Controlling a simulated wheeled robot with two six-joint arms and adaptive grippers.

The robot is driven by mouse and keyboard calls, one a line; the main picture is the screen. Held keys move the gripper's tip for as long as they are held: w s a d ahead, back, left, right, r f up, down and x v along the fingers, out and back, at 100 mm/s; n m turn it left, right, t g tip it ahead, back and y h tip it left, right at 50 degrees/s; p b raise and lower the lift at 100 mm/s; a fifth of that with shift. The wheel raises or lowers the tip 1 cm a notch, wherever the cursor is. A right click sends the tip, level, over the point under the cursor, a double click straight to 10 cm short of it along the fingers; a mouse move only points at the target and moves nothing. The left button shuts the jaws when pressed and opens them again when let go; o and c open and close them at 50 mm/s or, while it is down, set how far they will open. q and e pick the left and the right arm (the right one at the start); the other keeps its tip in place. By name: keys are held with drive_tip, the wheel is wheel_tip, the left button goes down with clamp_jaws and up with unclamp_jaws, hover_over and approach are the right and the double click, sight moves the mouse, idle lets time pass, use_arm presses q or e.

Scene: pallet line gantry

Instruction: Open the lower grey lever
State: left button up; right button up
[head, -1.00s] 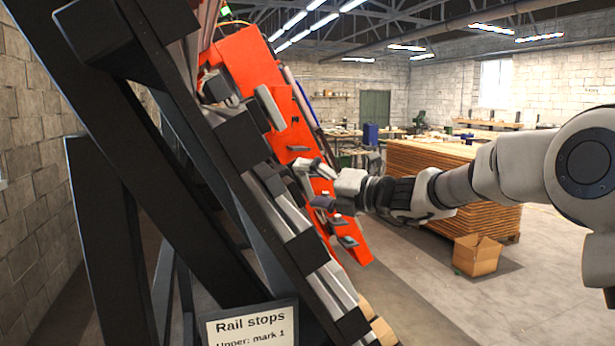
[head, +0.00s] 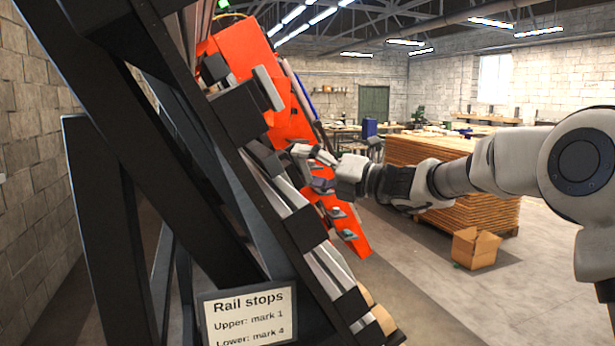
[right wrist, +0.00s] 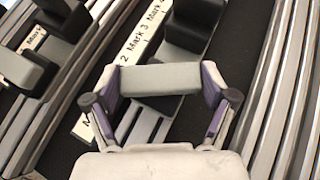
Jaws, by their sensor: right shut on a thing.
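My right gripper (head: 318,160) reaches in from the right to the orange machine's sloping rail in the head view. In the right wrist view its two fingers (right wrist: 160,84) are shut on the ends of a light grey lever (right wrist: 160,77), which lies crosswise between them above the slotted rail. The fingers and arm mostly hide this lever in the head view, and I cannot tell from there how far it is turned. My left gripper is not in view.
A label strip (right wrist: 132,48) shows marks 2 and 3. Another grey block (right wrist: 22,68) sits on a rail to the left. A sign (head: 248,314) reads "Rail stops", upper mark 1, lower mark 4. A dark frame fills the left; a wood stack (head: 460,205) and cardboard box (head: 475,247) stand right.

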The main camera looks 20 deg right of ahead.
drive_tip(key=n+y+b, duration=0.2)
drive_tip(key=n+b, duration=0.1)
drive_tip(key=shift+w+f+g+y, duration=0.1)
drive_tip(key=shift+f+g+y, duration=0.2)
drive_tip(key=shift+f+y, duration=0.1)
drive_tip(key=shift+r+n+g+y, duration=0.1)
drive_tip(key=shift+n+g+y, duration=0.2)
drive_tip(key=shift+n+y, duration=0.25)
drive_tip(key=n+g+y+b, duration=0.1)
drive_tip(key=n+y, duration=0.1)
drive_tip(key=shift+r+n, duration=0.1)
drive_tip(key=shift+n, duration=0.25)
drive_tip(key=shift+r+n+g+y, duration=0.1)
drive_tip(key=shift+n+g+y, duration=0.55)
drive_tip(key=shift+n+g, duration=0.35)
drive_tip(key=shift+r+n+g+y+p, duration=0.1)
drive_tip(key=shift+n+g+y+p, duration=0.3)
drive_tip(key=shift+n+g+y, duration=0.8)
drive_tip(key=shift+n+g, duration=0.3)
drive_tip(key=shift+n, duration=0.4)
drive_tip(key=o, duration=1)
